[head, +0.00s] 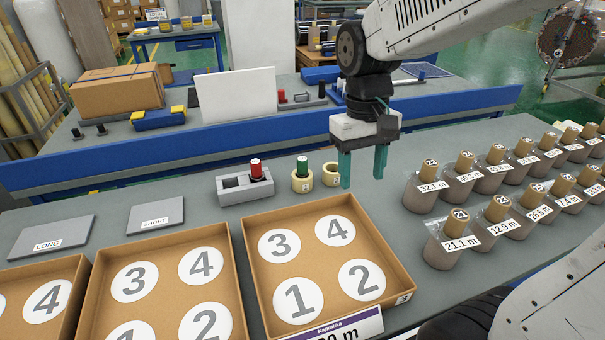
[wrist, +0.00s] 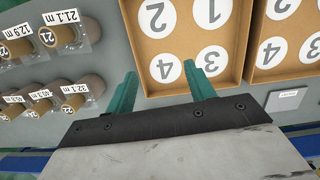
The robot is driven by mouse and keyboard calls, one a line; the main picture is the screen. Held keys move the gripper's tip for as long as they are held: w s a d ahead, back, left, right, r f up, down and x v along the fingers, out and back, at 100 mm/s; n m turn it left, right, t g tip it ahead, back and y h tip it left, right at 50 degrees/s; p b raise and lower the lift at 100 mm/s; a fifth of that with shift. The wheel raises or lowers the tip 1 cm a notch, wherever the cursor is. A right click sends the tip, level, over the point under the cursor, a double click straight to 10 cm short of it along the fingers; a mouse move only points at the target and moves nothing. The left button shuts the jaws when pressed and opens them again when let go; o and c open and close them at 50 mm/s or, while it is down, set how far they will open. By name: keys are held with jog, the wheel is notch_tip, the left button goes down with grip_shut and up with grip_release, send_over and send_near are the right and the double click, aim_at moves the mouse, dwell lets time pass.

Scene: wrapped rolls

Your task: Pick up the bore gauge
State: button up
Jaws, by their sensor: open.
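Two small capped cylinders could be the bore gauge; I cannot tell which. A red-capped one (head: 257,169) stands upright in a grey two-slot holder (head: 232,191). A green-capped one (head: 302,167) stands upright at a pale yellow roll (head: 301,184), apparently in its core. My gripper (head: 363,168) has two teal fingers, spread and empty, pointing down above the bench to the right of both cylinders. In the wrist view the open fingers (wrist: 160,75) have nothing between them, and neither cylinder shows there.
Another pale yellow roll (head: 331,175) lies between the green-capped cylinder and my gripper. A cardboard tray with numbered circles (head: 395,255) is in front, with more trays leftward. Several labelled wrapped rolls (head: 457,240) stand at right. A blue rail (head: 180,150) runs behind.

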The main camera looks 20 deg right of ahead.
jog(key=n, duration=0.1)
send_over(303, 159)
jog(key=s, duration=0.6)
notch_tip(303, 159, down, 11)
jog(key=shift+n+t, duration=0.3)
jog(key=shift+t, duration=0.5)
jog(key=w, duration=0.4)
jog(key=w+a+r, duration=0.1)
jog(key=w, duration=0.1)
jog(key=shift+f, duration=0.95)
jog(key=f, duration=0.3)
jog(key=d+f, duration=0.1)
jog(key=f, duration=0.1)
jog(key=shift+w+f, duration=0.1)
jog(key=shift+f, duration=0.25)
grip_shut()
